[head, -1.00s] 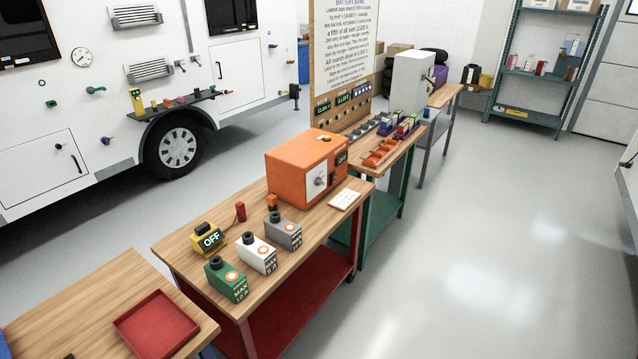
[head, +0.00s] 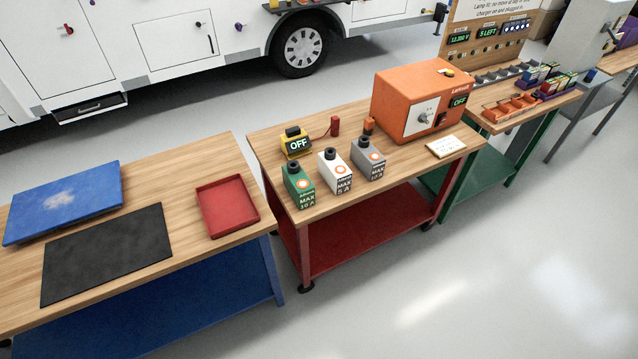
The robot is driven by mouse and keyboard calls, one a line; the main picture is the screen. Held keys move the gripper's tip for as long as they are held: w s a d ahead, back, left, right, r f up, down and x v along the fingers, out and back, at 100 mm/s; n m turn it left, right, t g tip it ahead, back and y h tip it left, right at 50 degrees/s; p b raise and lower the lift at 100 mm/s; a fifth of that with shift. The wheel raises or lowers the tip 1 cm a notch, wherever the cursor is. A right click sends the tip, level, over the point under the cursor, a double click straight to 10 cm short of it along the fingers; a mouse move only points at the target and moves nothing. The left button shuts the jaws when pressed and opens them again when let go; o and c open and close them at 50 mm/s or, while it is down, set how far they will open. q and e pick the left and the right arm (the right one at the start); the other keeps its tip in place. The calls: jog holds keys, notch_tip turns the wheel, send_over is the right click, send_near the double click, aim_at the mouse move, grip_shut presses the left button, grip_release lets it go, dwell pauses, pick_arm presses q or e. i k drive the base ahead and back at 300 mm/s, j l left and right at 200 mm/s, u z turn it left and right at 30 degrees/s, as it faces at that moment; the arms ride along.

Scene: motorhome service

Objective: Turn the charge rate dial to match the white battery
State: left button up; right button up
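The orange charger (head: 400,92) stands at the back right of the red workbench in the head view. Its pale front panel carries the charge rate dial (head: 424,118); the dial's setting is too small to read. A small display on the charger (head: 459,101) reads OFF. The white battery (head: 334,174) stands upright between a green battery (head: 298,188) and a grey battery (head: 368,160). Its label appears to read MAX 5 A. The green and grey labels appear to read MAX 10 A. Neither of my grippers is in view.
A yellow device reading OFF (head: 296,143) has a red clamp (head: 335,126) beside it. A white card (head: 446,146) lies before the charger. The left bench holds a red tray (head: 228,206), black mat (head: 108,252) and blue panel (head: 64,202). Floor at right is clear (head: 500,270).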

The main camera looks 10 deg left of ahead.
aim_at(423, 118)
jog(key=l+u, duration=0.3)
jog(key=k, duration=0.6)
jog(key=i+l+z, duration=0.7)
jog(key=i+z, duration=0.75)
jog(key=i+l+u, duration=0.15)
jog(key=i, duration=0.35)
jog(key=i+l+u, duration=0.1)
jog(key=i, duration=0.4)
jog(key=i+l+u, duration=0.15)
jog(key=i, duration=0.35)
